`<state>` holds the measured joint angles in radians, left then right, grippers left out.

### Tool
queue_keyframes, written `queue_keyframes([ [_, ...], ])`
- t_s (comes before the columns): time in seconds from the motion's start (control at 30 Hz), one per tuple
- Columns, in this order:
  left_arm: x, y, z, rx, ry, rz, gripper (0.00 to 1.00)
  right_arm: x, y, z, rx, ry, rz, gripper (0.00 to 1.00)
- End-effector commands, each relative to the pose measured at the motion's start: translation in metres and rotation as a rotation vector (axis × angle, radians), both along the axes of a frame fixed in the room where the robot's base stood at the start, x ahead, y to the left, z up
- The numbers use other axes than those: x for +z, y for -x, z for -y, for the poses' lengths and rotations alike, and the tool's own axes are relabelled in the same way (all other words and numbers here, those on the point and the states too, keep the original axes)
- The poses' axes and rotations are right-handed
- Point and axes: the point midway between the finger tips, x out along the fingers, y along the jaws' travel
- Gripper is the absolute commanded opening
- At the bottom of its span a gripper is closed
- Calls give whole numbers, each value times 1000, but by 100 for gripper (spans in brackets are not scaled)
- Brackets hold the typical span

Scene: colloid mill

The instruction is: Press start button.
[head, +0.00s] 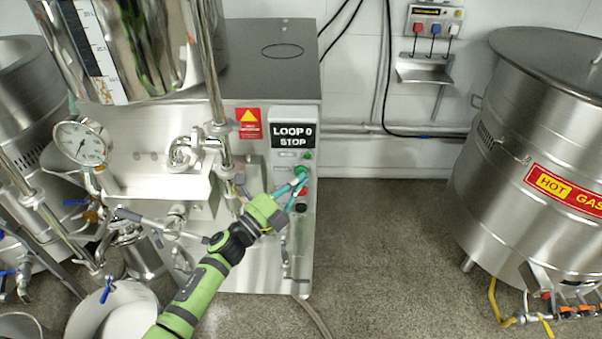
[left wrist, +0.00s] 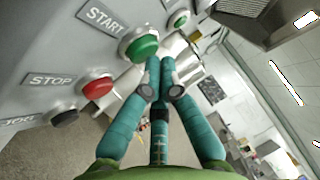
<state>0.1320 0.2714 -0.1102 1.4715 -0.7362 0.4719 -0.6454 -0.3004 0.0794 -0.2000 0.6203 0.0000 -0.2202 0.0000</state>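The round green START button (head: 302,171) is on the control panel at the front of the mill, and it shows large below its START label in the left wrist view (left wrist: 142,46). My left gripper (head: 300,181) reaches up to the panel from below. In the left wrist view its teal fingertips (left wrist: 160,62) are together, with nothing seen between them. They overlap the lower right edge of the green button; I cannot tell whether they touch it. The display (head: 294,135) above reads LOOP 0 STOP. My right gripper is not in view.
A red STOP button (left wrist: 98,87) and a black button (left wrist: 64,115) sit beside START on the panel. A smaller green light (left wrist: 179,19) is on the other side. A steel tank (head: 530,150) stands at the right, with clear floor (head: 390,250) between.

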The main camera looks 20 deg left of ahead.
Motion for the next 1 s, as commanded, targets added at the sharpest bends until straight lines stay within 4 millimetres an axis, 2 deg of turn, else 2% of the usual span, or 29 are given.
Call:
queue_keyframes([
  [1.0, 0, -7, -2, 1, 0, -1, 0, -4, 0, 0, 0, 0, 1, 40],
])
